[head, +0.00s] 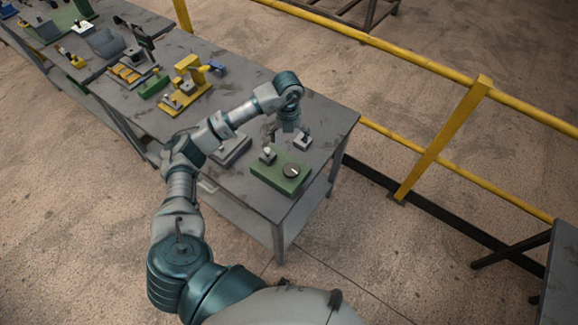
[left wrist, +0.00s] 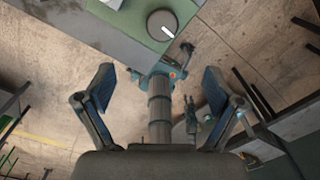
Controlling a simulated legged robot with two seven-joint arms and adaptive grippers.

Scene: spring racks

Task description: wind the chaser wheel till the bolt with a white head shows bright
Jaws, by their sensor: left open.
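A green block (head: 273,177) sits near the table's right end with a dark round wheel (head: 291,170) on its top. The wheel, with a white mark on its face, also shows in the left wrist view (left wrist: 162,25). A small dark block with a pale top (head: 267,154) stands at the green block's back left; I cannot tell whether this is the white-headed bolt or whether it is bright. My left gripper (head: 289,132) hangs open and empty behind the green block. In the left wrist view its spread fingers (left wrist: 158,86) are apart from the wheel. My right gripper is not in view.
A yellow fixture (head: 186,97), a green block (head: 153,84) and several other fixtures fill the table farther left. A yellow railing (head: 440,140) runs behind. The front right table corner is bare.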

